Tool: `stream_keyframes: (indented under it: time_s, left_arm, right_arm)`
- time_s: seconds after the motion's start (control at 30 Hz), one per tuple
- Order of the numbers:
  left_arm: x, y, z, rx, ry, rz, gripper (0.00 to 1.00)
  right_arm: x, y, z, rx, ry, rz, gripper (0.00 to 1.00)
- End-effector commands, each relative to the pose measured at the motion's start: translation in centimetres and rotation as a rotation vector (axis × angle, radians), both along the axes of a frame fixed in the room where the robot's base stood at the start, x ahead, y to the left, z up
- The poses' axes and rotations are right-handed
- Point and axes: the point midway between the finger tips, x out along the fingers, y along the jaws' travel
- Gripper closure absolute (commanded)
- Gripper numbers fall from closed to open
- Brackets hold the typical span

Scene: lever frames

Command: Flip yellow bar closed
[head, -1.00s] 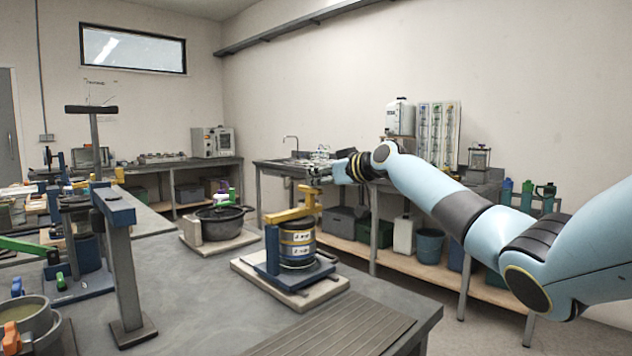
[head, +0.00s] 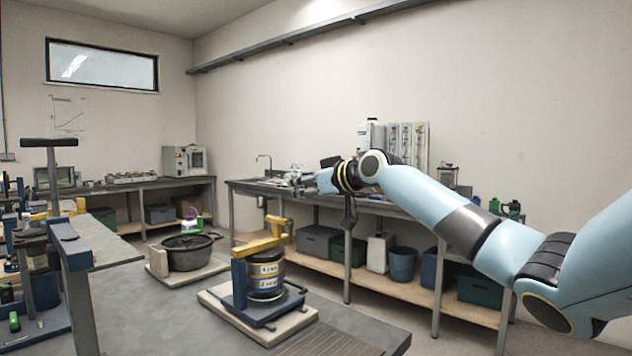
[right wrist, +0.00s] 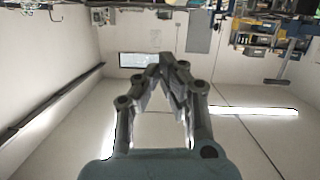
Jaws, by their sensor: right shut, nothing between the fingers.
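The yellow bar (head: 262,246) sits on top of a blue lever frame (head: 240,285) in the head view. The bar lies above a dark canister with pale label bands (head: 266,276), and its right end rises in a raised part. The frame stands on a pale board on the grey table. My right gripper (head: 297,184) is above and to the right of the bar in the picture, apart from it. In the right wrist view its fingertips (right wrist: 166,62) meet, shut and empty. My left gripper does not show.
A black pot (head: 187,252) on a board stands left of the frame. A grey post (head: 78,290) rises at the near left. Benches with bins line the walls. A ribbed mat (head: 320,342) lies at the table's front edge.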

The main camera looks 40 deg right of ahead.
Motion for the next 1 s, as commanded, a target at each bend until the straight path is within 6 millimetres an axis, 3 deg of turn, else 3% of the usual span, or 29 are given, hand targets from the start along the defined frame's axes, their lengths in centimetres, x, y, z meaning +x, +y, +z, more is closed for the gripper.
stream_keyframes:
  time_s: [0.1, 0.3, 1.0]
  left_arm:
    - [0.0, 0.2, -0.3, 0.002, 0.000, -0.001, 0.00]
    - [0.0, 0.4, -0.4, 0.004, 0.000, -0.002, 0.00]
    - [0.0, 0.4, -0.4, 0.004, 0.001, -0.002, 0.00]
  right_arm:
    - [-2.4, -0.4, 0.4, -0.007, 0.003, 0.001, 1.00]
    - [-4.2, -0.7, 1.0, -0.001, 0.000, -0.001, 1.00]
    - [-4.6, -0.5, 1.0, 0.001, 0.001, 0.002, 1.00]
